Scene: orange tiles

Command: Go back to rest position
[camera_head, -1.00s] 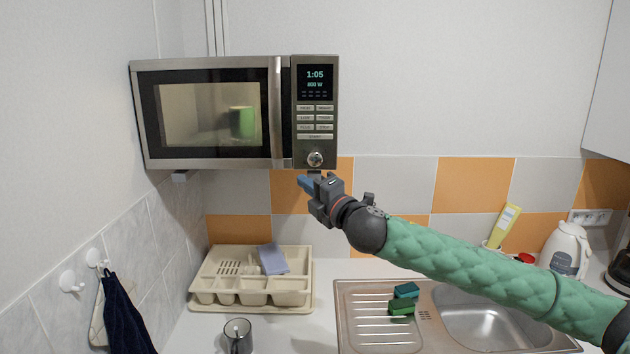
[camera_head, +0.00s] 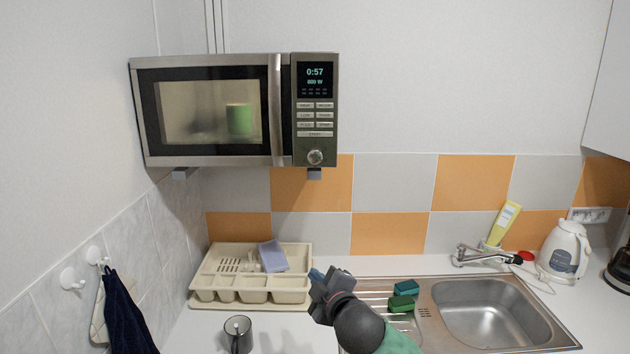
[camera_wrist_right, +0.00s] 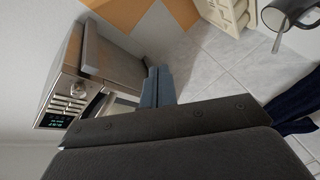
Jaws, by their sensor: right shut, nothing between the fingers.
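My right gripper (camera_head: 318,277) is in the lower middle of the head view, in front of the counter between the dish rack and the sink. Its blue fingers are shut and empty; they also show in the right wrist view (camera_wrist_right: 157,88). The microwave (camera_head: 235,110) hangs on the wall above, with its door shut. Its display (camera_head: 315,78) reads 0:57 and a green cup (camera_head: 239,119) is lit behind the glass. My gripper is below the microwave and apart from it. My left gripper is not in view.
A cream dish rack (camera_head: 205,297) stands left of my gripper, with a dark mug (camera_head: 238,336) in front. The sink (camera_head: 485,307) is to the right, with sponges (camera_head: 402,303) on its drainboard. A dark towel (camera_head: 124,318) hangs at left. A white kettle (camera_head: 566,250) stands far right.

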